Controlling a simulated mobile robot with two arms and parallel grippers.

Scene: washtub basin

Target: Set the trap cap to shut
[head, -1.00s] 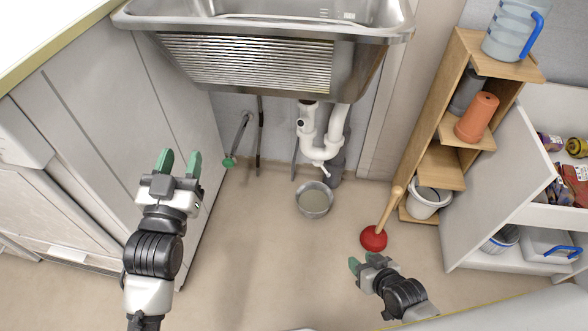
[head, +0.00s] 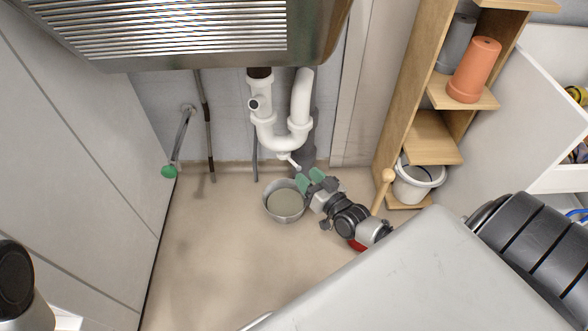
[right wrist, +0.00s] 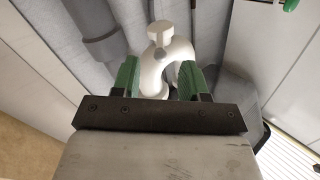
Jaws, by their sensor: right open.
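The white trap (head: 270,128) hangs under the sink. At its bottom is the small white trap cap (head: 290,161) with a short handle, which slants down to the right in the head view. My right gripper (head: 310,180) is open and empty, just below and right of the cap and apart from it. In the right wrist view, the trap's white pipe (right wrist: 178,52) shows beyond and between the green fingertips (right wrist: 158,78), and the T-shaped white cap (right wrist: 160,31) stands above them in the picture. My left gripper is out of view.
A metal bowl (head: 270,214) of greyish liquid stands on the floor under the trap, close to my right gripper. A plunger (head: 385,182) stands behind my right arm. A wooden shelf (head: 405,95) is at right, a green-ended pipe (head: 172,170) at left.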

